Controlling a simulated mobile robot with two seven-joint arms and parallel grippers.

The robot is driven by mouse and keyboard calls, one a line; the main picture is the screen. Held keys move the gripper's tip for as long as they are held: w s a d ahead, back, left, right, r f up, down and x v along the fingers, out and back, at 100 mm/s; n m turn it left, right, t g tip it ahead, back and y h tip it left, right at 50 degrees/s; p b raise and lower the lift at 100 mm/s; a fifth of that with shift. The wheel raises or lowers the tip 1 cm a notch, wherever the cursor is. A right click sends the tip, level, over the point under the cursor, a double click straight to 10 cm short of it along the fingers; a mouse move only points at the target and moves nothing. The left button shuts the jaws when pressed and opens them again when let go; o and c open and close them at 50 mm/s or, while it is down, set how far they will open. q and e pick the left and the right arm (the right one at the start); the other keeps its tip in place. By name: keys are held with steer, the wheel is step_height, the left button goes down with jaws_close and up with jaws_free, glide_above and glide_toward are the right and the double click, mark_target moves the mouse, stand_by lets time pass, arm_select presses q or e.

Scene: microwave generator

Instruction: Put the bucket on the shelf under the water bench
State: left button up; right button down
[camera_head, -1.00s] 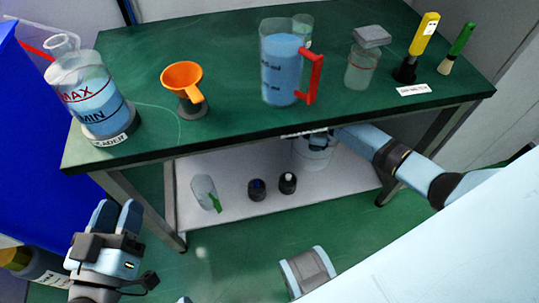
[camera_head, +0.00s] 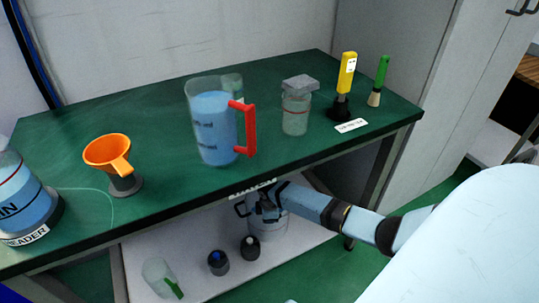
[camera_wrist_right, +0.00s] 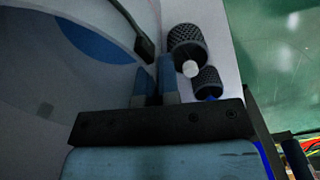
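The pale grey bucket (camera_head: 268,226) stands at the right part of the white lower shelf (camera_head: 215,285) under the green-topped bench (camera_head: 160,195), appearing upright. Its top is partly hidden by the bench edge and my right gripper. A dark handle loop shows at its left. In the right wrist view the bucket (camera_wrist_right: 60,95) fills the left side, with blue inside. My right gripper (camera_wrist_right: 153,68) is at the bucket's rim. Its fingers are close together with the dark handle end between their tips. I cannot tell whether the bucket rests fully on the shelf. My left gripper is out of view.
On the bench are a blue-filled jug (camera_head: 212,130), an orange funnel (camera_head: 108,153) and a lidded jar (camera_head: 296,112). A bench leg stands right of the bucket.

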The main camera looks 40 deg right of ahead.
steer(key=c, duration=1.6)
jaws_free()
steer(key=shift+f, duration=0.1)
steer(key=shift+o, duration=1.2)
step_height(320, 180, up, 7)
steer(key=p, duration=0.4)
steer(key=shift+r, duration=0.2)
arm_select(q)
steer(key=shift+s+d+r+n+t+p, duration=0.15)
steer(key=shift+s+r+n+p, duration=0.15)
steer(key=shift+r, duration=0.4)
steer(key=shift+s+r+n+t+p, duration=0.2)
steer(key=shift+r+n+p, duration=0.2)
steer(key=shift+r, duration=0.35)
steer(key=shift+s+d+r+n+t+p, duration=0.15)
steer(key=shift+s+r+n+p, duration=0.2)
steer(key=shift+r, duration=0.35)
arm_select(e)
steer(key=shift+r, duration=2.45)
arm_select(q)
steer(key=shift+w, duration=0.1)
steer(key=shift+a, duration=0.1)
arm_select(e)
steer(key=shift+s+a, duration=0.1)
